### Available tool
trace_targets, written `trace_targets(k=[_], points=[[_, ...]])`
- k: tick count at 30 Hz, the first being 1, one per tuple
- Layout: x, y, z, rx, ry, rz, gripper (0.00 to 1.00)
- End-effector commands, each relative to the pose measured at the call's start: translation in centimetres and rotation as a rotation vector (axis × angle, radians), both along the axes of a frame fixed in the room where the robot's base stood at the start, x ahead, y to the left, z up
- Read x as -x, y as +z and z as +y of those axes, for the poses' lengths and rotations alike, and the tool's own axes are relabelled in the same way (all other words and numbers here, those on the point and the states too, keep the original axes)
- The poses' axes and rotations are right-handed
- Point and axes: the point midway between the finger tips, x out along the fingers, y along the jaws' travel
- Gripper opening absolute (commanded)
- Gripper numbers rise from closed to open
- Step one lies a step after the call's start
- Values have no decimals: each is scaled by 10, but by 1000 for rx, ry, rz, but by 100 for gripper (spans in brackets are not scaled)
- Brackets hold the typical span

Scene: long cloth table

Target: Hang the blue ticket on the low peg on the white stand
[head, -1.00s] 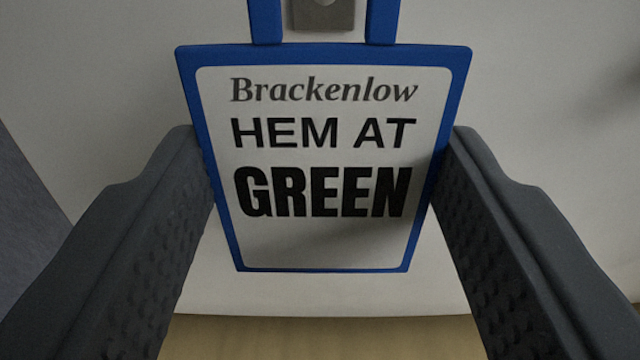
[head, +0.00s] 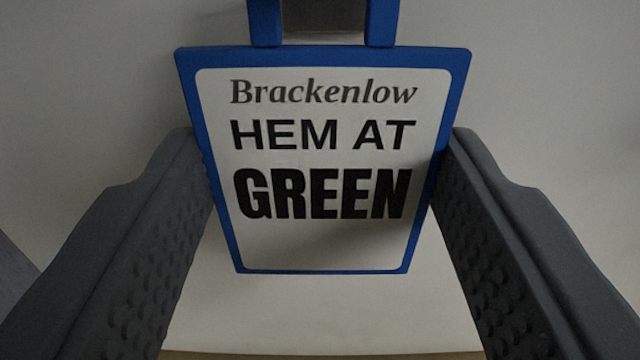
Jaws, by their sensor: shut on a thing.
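The blue ticket (head: 322,240) has a blue frame around a white face that reads "Brackenlow HEM AT GREEN". It is upright, facing me, in the middle of the head view. Its blue loop rises from the top edge and runs out of the picture. My gripper (head: 322,145) is shut on the ticket, with one dark finger at each side edge. A pale surface, which looks like the white stand (head: 540,130), fills the view behind. A grey-brown piece (head: 323,18) shows through the loop. I cannot tell whether it is the low peg or its mount.
A thin tan strip (head: 320,355) shows below the pale surface at the bottom edge. A small grey-blue patch (head: 14,285) shows at the lower left. The pale surface beside the ticket looks bare. What lies above the loop is out of view.

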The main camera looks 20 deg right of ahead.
Motion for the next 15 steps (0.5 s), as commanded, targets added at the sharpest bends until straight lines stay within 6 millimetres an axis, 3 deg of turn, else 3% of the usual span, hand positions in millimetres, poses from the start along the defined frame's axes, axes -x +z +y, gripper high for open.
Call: trace_targets(k=[11,12,15], points=[[0,0,0,0,0,0,32],[0,0,0,1,0,0,56],[0,0,0,0,0,0,79]])
